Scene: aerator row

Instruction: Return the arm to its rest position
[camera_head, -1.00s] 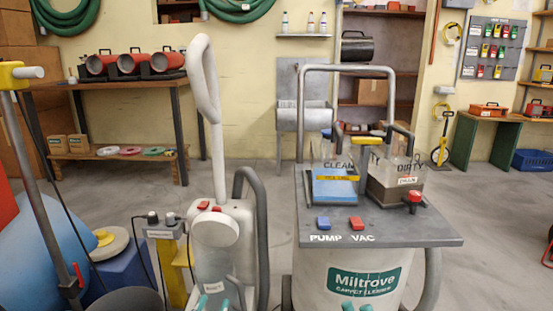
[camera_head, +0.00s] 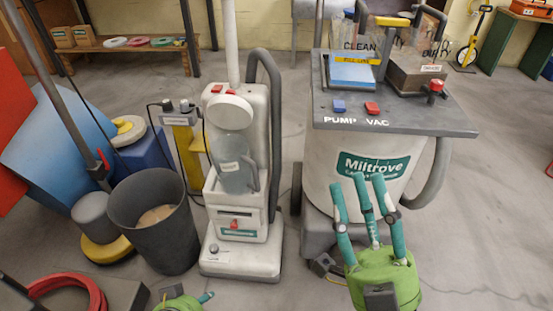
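My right gripper (camera_head: 358,182), green with teal fingers, points up in front of the white Miltrove carpet cleaner (camera_head: 325,180). Its fingers stand apart with nothing between them, so it is open and empty. The lower part of the cleaner's front is partly hidden behind it. I cannot tell whether the fingers touch the cleaner. My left gripper (camera_head: 190,301) shows only as a bit of green body and a teal finger at the bottom edge, below the upright vacuum. Its other fingers are out of view, so its opening cannot be told.
A white upright vacuum (camera_head: 237,190) stands left of the cleaner. A dark bin (camera_head: 152,235) stands left of the vacuum, with a red coiled hose (camera_head: 90,290) at bottom left. The cleaner's grey top (camera_head: 440,115) holds clean and dirty tanks. Grey floor (camera_head: 490,225) is open at right.

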